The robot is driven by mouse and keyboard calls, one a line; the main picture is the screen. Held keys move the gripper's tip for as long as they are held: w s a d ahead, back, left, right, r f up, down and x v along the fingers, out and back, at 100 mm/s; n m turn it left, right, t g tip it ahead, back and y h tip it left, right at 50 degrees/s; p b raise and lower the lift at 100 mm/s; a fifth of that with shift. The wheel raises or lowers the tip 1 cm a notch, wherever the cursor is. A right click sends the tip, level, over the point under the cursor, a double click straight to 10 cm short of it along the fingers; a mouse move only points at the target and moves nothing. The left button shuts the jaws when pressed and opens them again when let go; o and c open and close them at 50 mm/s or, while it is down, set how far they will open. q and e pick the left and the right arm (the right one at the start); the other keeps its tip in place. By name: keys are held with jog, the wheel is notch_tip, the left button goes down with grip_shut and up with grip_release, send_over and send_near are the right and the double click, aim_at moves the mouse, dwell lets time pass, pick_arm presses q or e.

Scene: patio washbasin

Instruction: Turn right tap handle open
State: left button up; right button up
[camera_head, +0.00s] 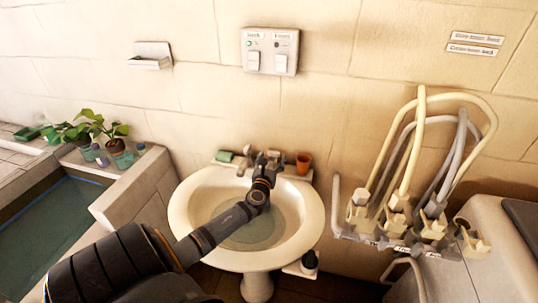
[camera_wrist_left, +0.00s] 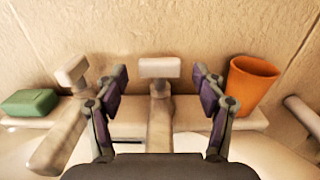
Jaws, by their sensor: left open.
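The right tap (camera_wrist_left: 159,118) stands at the back of the washbasin (camera_head: 180,210), its pale T-shaped handle (camera_wrist_left: 160,68) on top. In the wrist view the handle lies between the two spread fingers of my left gripper (camera_wrist_left: 160,82), with a gap on each side. In the head view my left gripper (camera_head: 268,160) is over the back rim and hides most of the right tap. The left tap (camera_wrist_left: 60,135), with a similar handle (camera_wrist_left: 72,69), is just left of the left finger. My right gripper is not in view.
An orange cup (camera_wrist_left: 251,84) stands close to the right finger. A green soap bar (camera_wrist_left: 30,102) lies on the ledge at the left. The wall is close behind the taps. A switch box (camera_head: 270,51) hangs above, and a hose rack (camera_head: 415,225) is at the right.

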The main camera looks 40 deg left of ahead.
pick_arm(q)
jog(key=v, duration=1.1)
jog(key=shift+r, duration=0.1)
